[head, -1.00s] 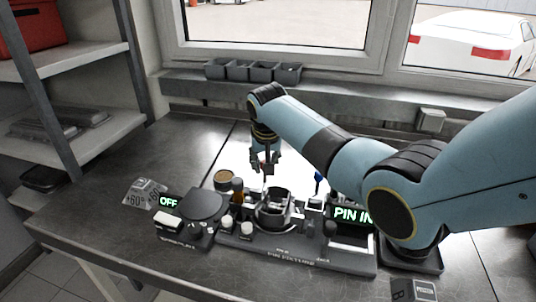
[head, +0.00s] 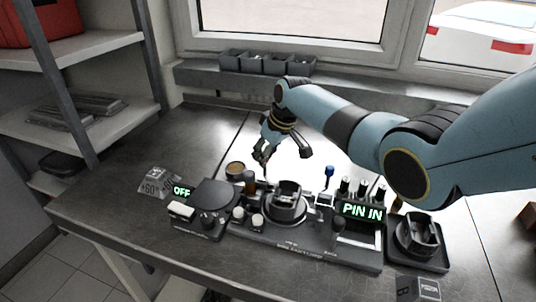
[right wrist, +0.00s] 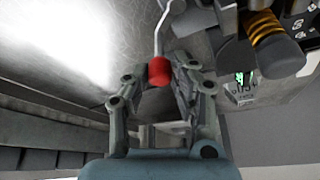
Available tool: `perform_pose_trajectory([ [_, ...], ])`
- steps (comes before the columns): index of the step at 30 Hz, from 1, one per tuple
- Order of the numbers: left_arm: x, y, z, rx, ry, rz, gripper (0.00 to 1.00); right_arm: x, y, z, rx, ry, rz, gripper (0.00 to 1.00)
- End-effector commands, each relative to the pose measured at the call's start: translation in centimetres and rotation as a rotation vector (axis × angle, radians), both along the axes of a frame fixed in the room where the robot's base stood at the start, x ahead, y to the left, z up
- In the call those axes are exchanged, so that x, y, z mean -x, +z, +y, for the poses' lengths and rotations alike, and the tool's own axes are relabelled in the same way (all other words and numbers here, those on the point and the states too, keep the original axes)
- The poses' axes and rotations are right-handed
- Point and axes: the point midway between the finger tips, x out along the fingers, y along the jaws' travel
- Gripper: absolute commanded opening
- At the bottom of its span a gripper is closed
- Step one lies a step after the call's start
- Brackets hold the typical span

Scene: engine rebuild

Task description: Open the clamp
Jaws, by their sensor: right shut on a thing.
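The clamp's fixture (head: 318,243) stands at the middle front of the bench, with a round dark ring-shaped holder (head: 286,203) on it. A thin metal lever (right wrist: 160,32) with a red knob (right wrist: 159,72) shows in the right wrist view; I take it for the clamp's handle. My right gripper (head: 277,157) is tilted behind the ring holder. Its fingers are around the red knob, one on each side, and shut on it. The knob is too small to make out in the head view. My left gripper is not in view.
A lit "PIN IN" sign (head: 362,212) and upright pins stand right of the holder. A dark round device (head: 212,194) with an "OFF" sign is at left. A tray with a dark part (head: 418,240) is at right. Bare bench lies at far left.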

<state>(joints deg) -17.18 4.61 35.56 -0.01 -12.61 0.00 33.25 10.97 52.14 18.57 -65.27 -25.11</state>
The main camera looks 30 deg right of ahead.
Motion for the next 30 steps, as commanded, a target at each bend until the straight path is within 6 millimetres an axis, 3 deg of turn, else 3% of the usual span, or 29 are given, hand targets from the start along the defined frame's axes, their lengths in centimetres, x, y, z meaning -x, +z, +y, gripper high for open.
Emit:
perform_pose_trajectory([
  [19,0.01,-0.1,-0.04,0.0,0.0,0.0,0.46,-0.04,0.02,0.19,0.0,0.051,0.0,0.0],
  [20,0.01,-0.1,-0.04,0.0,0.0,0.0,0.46,-0.04,0.01,0.19,0.0,0.051,0.0,0.27],
  [24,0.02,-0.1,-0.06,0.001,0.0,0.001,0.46,-0.04,0.01,0.2,0.0,0.05,0.0,0.45],
  [30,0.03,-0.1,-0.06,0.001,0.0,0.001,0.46,-0.03,0.0,0.2,0.0,0.05,0.001,0.46],
])
